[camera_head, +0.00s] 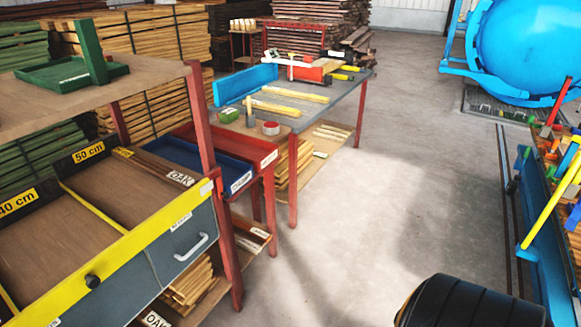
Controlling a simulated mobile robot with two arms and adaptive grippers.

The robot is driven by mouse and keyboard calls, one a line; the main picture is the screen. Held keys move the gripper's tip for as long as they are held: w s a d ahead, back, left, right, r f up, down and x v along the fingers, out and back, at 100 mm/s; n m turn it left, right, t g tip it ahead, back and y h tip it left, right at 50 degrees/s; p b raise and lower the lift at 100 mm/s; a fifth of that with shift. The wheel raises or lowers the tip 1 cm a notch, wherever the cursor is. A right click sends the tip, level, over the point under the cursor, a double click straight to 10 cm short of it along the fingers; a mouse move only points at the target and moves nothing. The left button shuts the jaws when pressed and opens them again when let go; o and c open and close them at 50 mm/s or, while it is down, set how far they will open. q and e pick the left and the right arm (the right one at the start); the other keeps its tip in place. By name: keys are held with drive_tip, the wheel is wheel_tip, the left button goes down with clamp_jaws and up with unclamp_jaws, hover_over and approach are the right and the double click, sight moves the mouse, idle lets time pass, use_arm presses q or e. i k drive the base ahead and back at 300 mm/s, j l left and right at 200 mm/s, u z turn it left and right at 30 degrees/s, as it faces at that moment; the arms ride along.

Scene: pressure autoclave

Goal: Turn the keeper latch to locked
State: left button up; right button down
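The blue pressure autoclave (525,48) stands at the far upper right, partly cut off by the frame's edges. A red bar (558,104) shows below its right side, in front of it; I cannot tell whether it belongs to the autoclave. I cannot make out a keeper latch or its position. Neither of my grippers is in view. A black rounded part at the bottom right edge shows no fingers.
A workbench (345,95) with yellow strips and tools stands at the centre back. A shelf unit with a yellow rail (120,252) fills the left. A blue-sided cluttered bench (546,238) runs along the right. Concrete floor (400,170) between them is clear.

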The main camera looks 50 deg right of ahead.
sight(226, 195)
drive_tip(key=z, duration=1)
